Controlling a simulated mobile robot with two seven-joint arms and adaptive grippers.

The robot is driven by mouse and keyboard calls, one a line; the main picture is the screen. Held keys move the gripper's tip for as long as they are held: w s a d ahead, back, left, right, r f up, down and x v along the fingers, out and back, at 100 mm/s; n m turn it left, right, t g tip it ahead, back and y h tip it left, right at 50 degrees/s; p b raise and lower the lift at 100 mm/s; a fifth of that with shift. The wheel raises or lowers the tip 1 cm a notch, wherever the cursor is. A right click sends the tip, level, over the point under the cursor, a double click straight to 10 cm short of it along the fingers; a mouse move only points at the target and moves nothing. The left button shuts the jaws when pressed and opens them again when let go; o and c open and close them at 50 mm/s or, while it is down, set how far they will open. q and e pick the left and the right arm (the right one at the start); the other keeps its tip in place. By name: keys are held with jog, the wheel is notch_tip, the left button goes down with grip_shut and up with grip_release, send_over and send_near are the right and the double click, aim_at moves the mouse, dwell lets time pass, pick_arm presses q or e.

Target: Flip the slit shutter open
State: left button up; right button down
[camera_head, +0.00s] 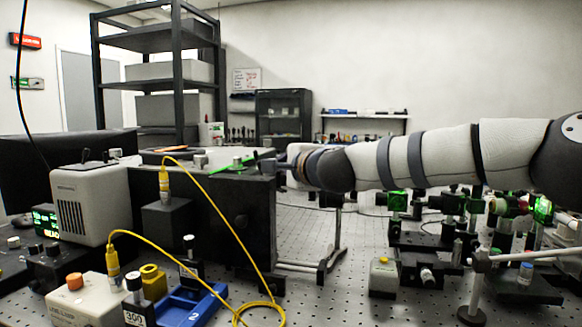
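The spectrometer appears to be the large black box (235,222) on the left half of the bench. I cannot pick out its slit shutter with certainty; small knobs and a green piece (236,163) show along its top. My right arm reaches in from the right, and my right gripper (264,161) is at the upper right edge of the black box. The gripper is small and dark there, so its fingers, and any contact with the box, cannot be made out. My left gripper is not in view.
A yellow fibre cable (215,208) loops over the box front to the bench. A lamp unit (84,295) and blue tray (190,306) stand at front left. Optics mounts (425,240) crowd the right under my arm. The perforated bench (330,300) is clear at front centre.

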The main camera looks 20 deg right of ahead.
jog(key=s+r, duration=0.1)
jog(key=s, duration=0.6)
jog(key=shift+d, duration=0.4)
